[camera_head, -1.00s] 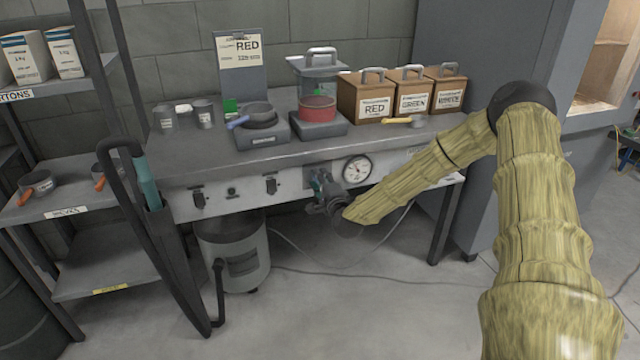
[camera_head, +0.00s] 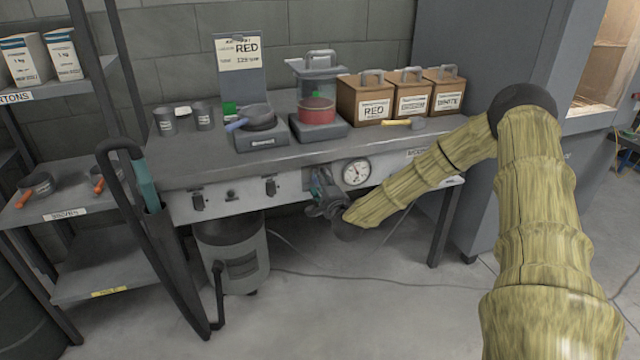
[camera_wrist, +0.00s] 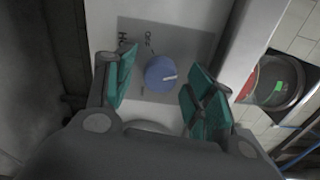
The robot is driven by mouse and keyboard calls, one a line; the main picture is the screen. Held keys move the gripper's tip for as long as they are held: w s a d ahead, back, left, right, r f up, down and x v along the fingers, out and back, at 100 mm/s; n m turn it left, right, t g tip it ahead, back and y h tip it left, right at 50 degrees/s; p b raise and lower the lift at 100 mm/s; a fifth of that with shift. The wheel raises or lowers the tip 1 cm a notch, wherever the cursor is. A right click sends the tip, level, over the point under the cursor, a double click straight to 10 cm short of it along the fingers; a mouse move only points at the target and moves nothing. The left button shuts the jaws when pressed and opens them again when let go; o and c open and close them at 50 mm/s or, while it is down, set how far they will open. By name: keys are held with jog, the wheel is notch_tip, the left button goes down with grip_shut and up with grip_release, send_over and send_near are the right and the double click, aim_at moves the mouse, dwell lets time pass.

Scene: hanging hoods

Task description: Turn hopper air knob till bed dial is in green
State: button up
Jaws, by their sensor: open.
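In the wrist view a round blue knob (camera_wrist: 161,74) with a pale pointer line sits on a grey panel plate (camera_wrist: 190,38). My gripper (camera_wrist: 160,84) is open, with one green-padded finger on each side of the knob and a visible gap to each. In the head view my gripper (camera_head: 322,194) is at the bench's front panel (camera_head: 232,196) and hides the knob. A round white dial (camera_head: 356,172) with a dark needle is just right of my gripper; its coloured zones are too small to make out.
Wooden boxes (camera_head: 364,100) stand at the right back.

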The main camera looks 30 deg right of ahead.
jog(key=v, duration=1.1)
jog(key=shift+s, duration=0.4)
jog(key=s+a+f+n+g+y, duration=0.3)
jog(key=s+a+f+n, duration=0.1)
jog(key=a+f, duration=0.4)
jog(key=s+a+f+n+g+y, duration=0.25)
jog(key=a+f+n, duration=0.25)
jog(key=a+f, duration=0.3)
jog(key=s+a+f+n+g, duration=0.35)
jog(key=s+f, duration=0.25)
jog(key=s, duration=0.3)
jog(key=s+a+f+n+g, duration=0.35)
jog(key=s+a+f, duration=0.2)
jog(key=s, duration=0.35)
jog(key=s+f+n+g, duration=0.2)
jog(key=s+n, duration=0.1)
jog(key=s, duration=0.5)
jog(key=s+f+n+g, duration=0.2)
jog(key=s+n+g, duration=0.1)
jog(key=s, duration=0.6)
notch_tip(320, 180, up, 18)
jog(key=h+p, duration=0.1)
jog(key=p, duration=1.7)
jog(key=shift+a, duration=0.3)
